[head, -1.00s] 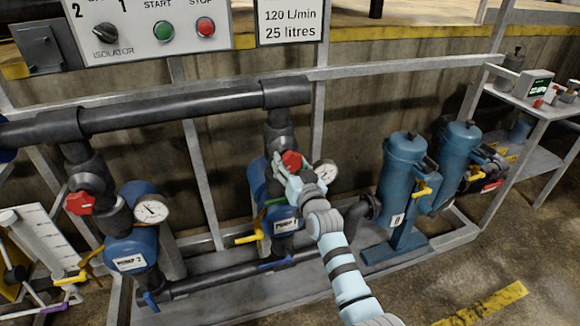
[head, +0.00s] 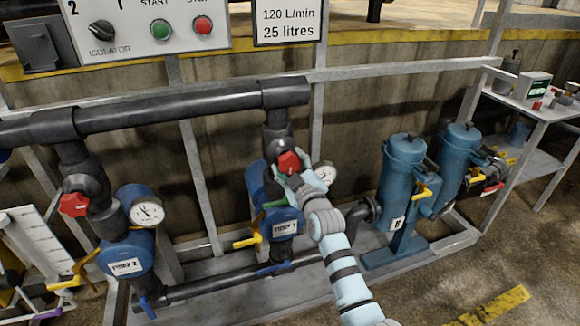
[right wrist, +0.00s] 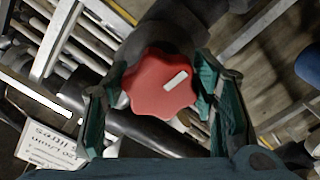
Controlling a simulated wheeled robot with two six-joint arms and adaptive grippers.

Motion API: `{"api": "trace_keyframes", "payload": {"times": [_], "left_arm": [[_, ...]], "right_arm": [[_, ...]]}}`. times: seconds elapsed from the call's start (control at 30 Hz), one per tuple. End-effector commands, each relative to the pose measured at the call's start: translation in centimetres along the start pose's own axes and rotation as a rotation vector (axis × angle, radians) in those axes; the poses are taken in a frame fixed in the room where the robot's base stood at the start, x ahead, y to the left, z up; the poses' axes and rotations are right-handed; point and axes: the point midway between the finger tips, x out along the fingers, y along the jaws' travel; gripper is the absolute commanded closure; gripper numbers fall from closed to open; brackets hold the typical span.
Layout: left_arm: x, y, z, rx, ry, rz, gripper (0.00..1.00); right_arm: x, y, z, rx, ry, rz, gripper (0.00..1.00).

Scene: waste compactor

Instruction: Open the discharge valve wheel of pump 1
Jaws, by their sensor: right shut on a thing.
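The red discharge valve wheel of pump 1 (head: 289,162) sits on the dark riser pipe above the blue pump labelled PUMP 1 (head: 285,227). My right gripper (head: 285,172) is at this wheel, its fingers around the rim. In the right wrist view the lobed red wheel (right wrist: 160,87), with a white mark pointing to the upper right, lies between the two green-padded fingers of the gripper (right wrist: 155,108). The gripper is shut on the wheel. My left gripper is not in view.
Pump 2 (head: 127,266) stands at left with its own red wheel (head: 74,204) and gauge (head: 146,212). A gauge (head: 324,175) sits right behind my gripper. Blue filter vessels (head: 404,170) stand to the right. A control panel (head: 150,32) hangs above. A yellow handle (head: 247,240) is below left.

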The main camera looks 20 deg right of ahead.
Motion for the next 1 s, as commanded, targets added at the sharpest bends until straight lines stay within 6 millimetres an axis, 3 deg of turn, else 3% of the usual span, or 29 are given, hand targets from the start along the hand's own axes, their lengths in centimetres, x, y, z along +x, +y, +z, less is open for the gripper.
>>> {"api": "trace_keyframes", "payload": {"times": [1.0], "left_arm": [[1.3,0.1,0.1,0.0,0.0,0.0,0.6]], "right_arm": [[0.0,0.1,0.1,-0.96,-0.002,-0.007,0.75]]}}
